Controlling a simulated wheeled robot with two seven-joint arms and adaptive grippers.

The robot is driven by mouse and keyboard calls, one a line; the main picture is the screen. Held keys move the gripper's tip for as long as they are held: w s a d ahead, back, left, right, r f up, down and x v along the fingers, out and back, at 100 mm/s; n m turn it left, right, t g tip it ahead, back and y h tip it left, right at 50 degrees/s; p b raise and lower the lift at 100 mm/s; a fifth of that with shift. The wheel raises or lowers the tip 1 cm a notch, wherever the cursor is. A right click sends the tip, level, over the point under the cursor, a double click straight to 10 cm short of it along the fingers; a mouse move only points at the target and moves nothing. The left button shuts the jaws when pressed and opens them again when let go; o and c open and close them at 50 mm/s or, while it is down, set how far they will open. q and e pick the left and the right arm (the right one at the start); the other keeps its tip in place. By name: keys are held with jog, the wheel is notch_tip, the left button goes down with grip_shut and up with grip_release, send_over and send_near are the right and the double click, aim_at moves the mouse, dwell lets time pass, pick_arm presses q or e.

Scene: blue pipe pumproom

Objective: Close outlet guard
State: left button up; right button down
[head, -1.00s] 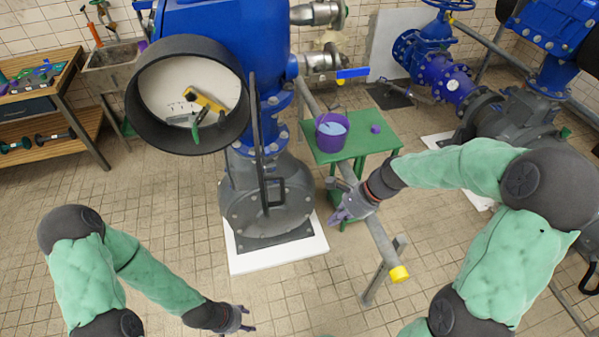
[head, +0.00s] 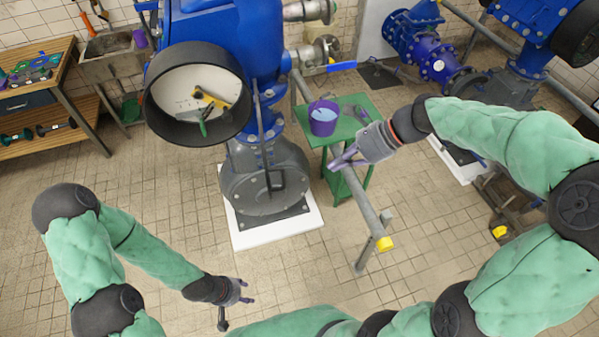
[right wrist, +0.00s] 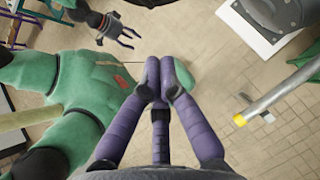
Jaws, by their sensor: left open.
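The round outlet (head: 197,97) of the blue pump has a thick black rim and a pale inside, with a yellow tool and a green-handled tool in its mouth. A dark bar-like frame with a looped handle (head: 262,140) stands at its right side, nearly edge-on; it appears to be the outlet guard, swung open. My right gripper (head: 343,161) is right of it, apart from it, before the green table. My left gripper (head: 243,291) is open and empty, low over the floor.
A green table (head: 350,120) with a purple bucket (head: 323,118) stands right of the pump. A grey rail with a yellow end (head: 385,244) runs below my right gripper. A wooden workbench (head: 45,95) and a sink (head: 110,60) are at left. The front floor is clear.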

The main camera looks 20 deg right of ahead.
jog(key=w+a+f+p, duration=0.1)
jog(key=w+a+f, duration=0.1)
jog(key=a+f, duration=0.3)
jog(key=shift+w+a, duration=0.35)
jog(key=shift+a, duration=1.55)
jog(key=shift+a, duration=0.15)
